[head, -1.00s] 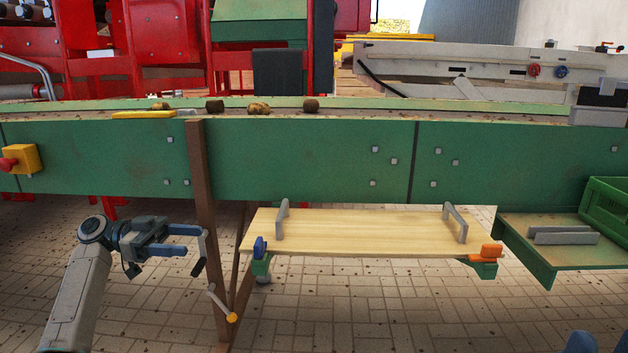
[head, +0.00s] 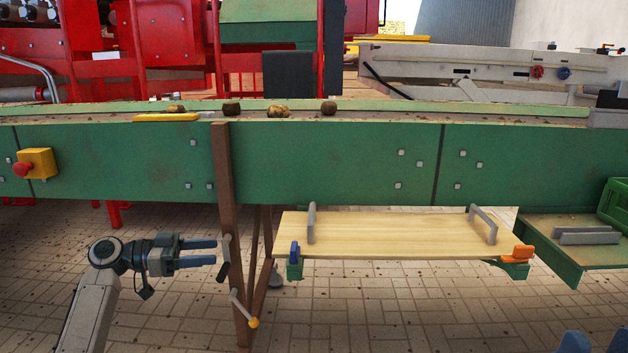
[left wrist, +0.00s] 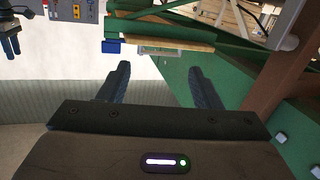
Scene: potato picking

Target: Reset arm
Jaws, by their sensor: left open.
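My left gripper (head: 214,252) is in the lower left of the head view, in front of the green conveyor's brown leg. Its two blue fingers point right and are apart, with nothing between them. In the left wrist view the same fingers (left wrist: 160,85) stand apart and empty. At the bottom right edge of the head view a small blue part shows, perhaps the tips of my right gripper (head: 590,342); too little shows to tell its state.
A green conveyor (head: 330,165) crosses the view, with several potatoes (head: 278,112) on top. A wooden board (head: 390,235) with two grey handles sits below it. A red stop button (head: 23,169) is at left. A yellow-knobbed lever (head: 253,322) hangs near the leg. A green crate (head: 614,202) stands at right.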

